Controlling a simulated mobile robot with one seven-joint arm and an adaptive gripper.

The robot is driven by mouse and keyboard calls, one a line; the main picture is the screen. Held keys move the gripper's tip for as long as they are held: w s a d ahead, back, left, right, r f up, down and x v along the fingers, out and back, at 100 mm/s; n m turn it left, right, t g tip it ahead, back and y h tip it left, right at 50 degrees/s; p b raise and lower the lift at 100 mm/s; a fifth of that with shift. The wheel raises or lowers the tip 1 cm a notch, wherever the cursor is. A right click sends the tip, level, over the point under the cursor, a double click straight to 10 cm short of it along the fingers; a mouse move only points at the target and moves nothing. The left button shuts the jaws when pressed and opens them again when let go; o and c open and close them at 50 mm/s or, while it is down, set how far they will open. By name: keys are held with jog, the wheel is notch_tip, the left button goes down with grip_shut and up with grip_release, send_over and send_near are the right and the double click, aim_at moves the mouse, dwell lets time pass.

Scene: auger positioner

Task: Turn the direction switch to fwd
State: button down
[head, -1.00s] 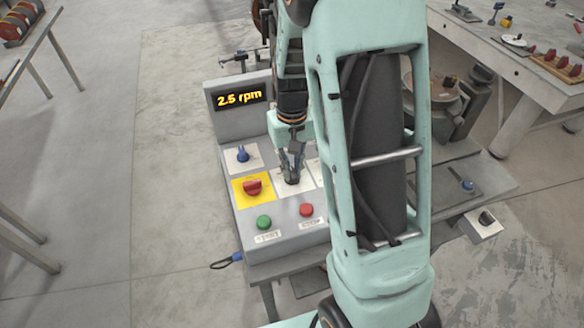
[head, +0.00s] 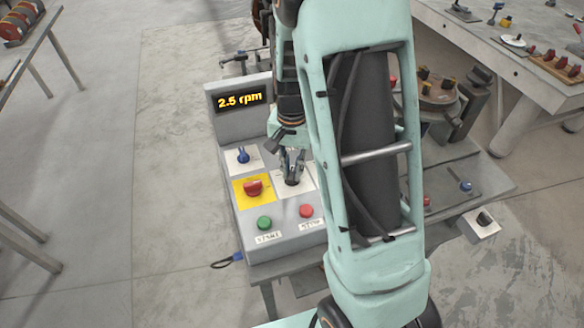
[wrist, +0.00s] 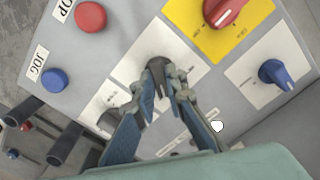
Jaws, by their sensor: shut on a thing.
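The control box (head: 225,160) stands on a bench and carries several knobs and buttons. A black switch knob (wrist: 157,68) sits on a white label plate, between the blue knob and the blue jog button in the wrist view. I take it for the direction switch; its label is too covered to read. My gripper (head: 292,172) is over this plate, and its fingers (wrist: 160,92) are closed on the black knob. The fingers hide part of the knob, so its exact setting cannot be told.
A red knob on a yellow plate (head: 253,188) and a blue knob (head: 242,155) are close on the left. A green button (head: 264,223) and a red button (head: 306,211) are in front. The display (head: 240,100) reads 2.5 rpm.

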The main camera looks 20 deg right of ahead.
aim_at(293, 173)
jog(key=shift+m, duration=1.1)
jog(key=shift+p, duration=0.3)
jog(key=c, duration=2)
grip_release()
jog(key=shift+o, duration=0.2)
jog(key=shift+r, duration=0.1)
notch_tip(293, 173, up, 12)
jog(key=shift+d, duration=0.1)
